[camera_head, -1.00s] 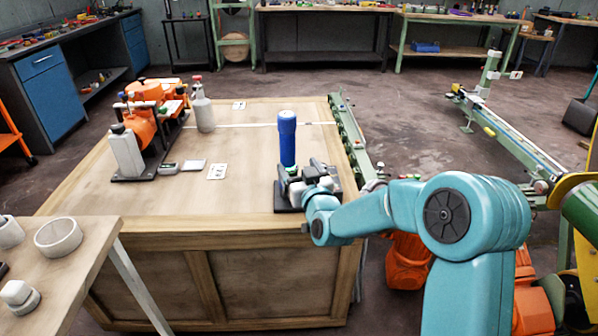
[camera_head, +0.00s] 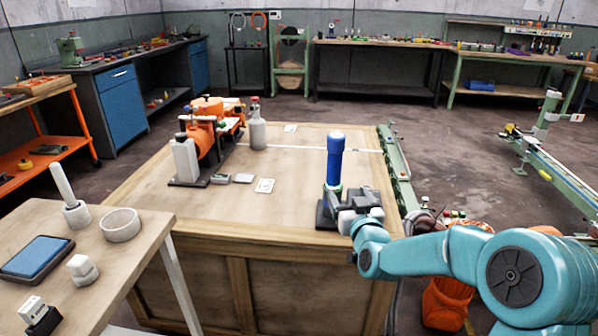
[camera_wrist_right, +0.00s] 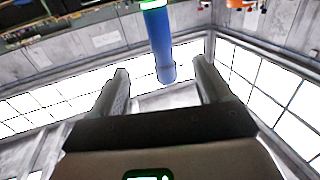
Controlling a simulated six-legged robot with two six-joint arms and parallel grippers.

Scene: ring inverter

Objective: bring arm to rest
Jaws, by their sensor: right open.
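My right gripper (camera_head: 362,194) is at the near right part of the wooden table, at the end of my teal arm. It is open, and its two fingers (camera_wrist_right: 158,85) stand apart in the right wrist view. An upright blue cylinder (camera_head: 334,160) stands on a dark base just left of the gripper. In the wrist view the blue cylinder (camera_wrist_right: 158,45) shows between the finger directions, beyond the tips; nothing is seen clamped. The gripper partly hides the base. My left gripper is not in view.
The wooden table (camera_head: 230,215) carries an orange machine (camera_head: 205,135), a grey bottle (camera_head: 257,128) and small flat items. A side table (camera_head: 125,262) at lower left holds a white ring (camera_head: 120,225) and a blue pad. A green rail (camera_head: 395,165) runs along the table's right edge.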

